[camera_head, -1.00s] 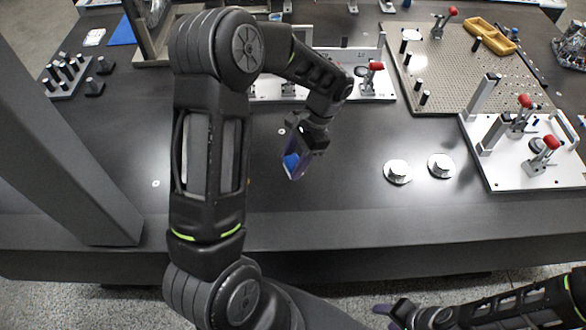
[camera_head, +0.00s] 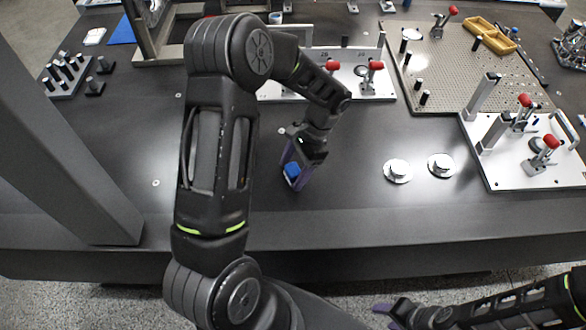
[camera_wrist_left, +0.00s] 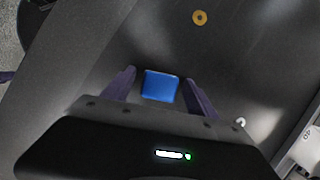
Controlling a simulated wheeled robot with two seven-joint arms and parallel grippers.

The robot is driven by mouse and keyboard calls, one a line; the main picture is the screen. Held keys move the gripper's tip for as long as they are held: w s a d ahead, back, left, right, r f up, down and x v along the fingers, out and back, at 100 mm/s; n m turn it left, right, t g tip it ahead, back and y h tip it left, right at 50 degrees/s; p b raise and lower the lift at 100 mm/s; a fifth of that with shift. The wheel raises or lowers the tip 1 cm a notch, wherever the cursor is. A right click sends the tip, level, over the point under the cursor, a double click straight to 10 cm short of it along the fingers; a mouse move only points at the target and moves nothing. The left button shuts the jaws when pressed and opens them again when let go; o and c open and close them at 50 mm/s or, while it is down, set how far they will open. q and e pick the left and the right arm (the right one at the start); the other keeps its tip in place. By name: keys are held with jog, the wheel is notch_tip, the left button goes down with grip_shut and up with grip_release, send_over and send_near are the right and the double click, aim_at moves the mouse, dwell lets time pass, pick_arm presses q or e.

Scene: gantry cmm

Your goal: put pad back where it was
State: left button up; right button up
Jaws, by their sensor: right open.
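The pad is a small blue block (camera_head: 292,169) low over or on the dark table, front of centre; I cannot tell whether it touches the top. My left gripper (camera_head: 296,172) reaches down around it, its purple fingers on either side. In the left wrist view the pad (camera_wrist_left: 160,86) sits between the fingertips (camera_wrist_left: 160,76), with a narrow gap showing on each side, so the gripper looks open around it. The pad's underside is hidden. My right gripper (camera_head: 385,315) is open and empty, low in front of the table's front edge.
Two round metal pieces (camera_head: 398,170) stand right of the pad. White fixture plates with red-handled clamps (camera_head: 535,155) are at right and behind (camera_head: 375,85). A perforated plate (camera_head: 450,70) holds a yellow tray (camera_head: 492,35). The table left of the pad is mostly clear.

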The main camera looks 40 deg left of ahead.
pick_arm(q)
jog(key=shift+r, duration=0.25)
jog(key=shift+w+r, duration=0.15)
jog(key=shift+r, duration=0.05)
jog(key=v, duration=1.1)
jog(key=shift+r+b, duration=0.2)
jog(key=shift+b, duration=0.1)
jog(key=shift+d, duration=0.1)
dwell(1.0)
